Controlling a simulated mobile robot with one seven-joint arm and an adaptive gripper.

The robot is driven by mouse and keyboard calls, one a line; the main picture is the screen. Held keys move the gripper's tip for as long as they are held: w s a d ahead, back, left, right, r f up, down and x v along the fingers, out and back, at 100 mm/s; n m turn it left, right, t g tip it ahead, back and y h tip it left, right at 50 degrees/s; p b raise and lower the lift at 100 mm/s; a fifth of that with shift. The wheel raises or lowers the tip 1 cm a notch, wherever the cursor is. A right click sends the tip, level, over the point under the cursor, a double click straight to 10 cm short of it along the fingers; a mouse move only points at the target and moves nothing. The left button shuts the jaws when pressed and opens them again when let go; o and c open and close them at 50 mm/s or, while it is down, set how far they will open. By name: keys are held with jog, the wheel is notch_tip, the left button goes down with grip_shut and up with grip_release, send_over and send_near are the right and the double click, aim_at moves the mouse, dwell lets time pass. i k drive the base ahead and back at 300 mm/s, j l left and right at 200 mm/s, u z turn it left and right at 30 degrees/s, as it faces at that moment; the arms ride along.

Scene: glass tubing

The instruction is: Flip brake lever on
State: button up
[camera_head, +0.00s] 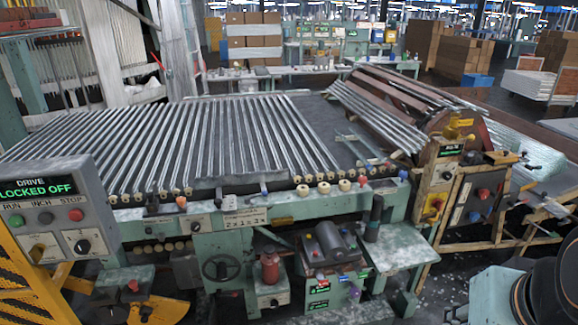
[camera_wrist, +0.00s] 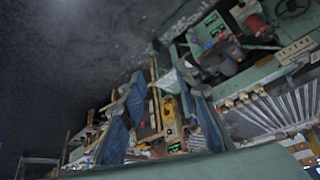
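No part is clearly readable as the brake lever in either view. In the head view, a yellow handle (camera_head: 456,128) sits on top of the machine's right end post. A yellow and red fitting (camera_head: 434,206) sits lower on that post, below a small green-lit display (camera_head: 449,152). In the wrist view, my gripper (camera_wrist: 157,82) is open and empty, with its two blue-padded fingers spread apart. Between them a yellow part (camera_wrist: 169,107) of the machine shows farther off. My gripper is outside the head view.
A grey panel (camera_head: 45,205) reading "DRIVE LOCKED OFF" stands at the left. Glass tubes lie in rows across the green machine (camera_head: 150,225). A small side table (camera_head: 395,250) juts out at the front.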

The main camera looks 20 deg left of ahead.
aim_at(219, 294)
jog(key=i+j+u, duration=0.1)
jog(key=u, duration=0.25)
jog(key=i+u, duration=0.5)
jog(key=u, duration=0.25)
jog(key=i+l+u, duration=0.1)
jog(key=i+u, duration=0.4)
jog(key=k+j+u, duration=0.15)
jog(key=u, duration=0.15)
jog(key=k+j+u, duration=0.15)
jog(key=u, duration=0.15)
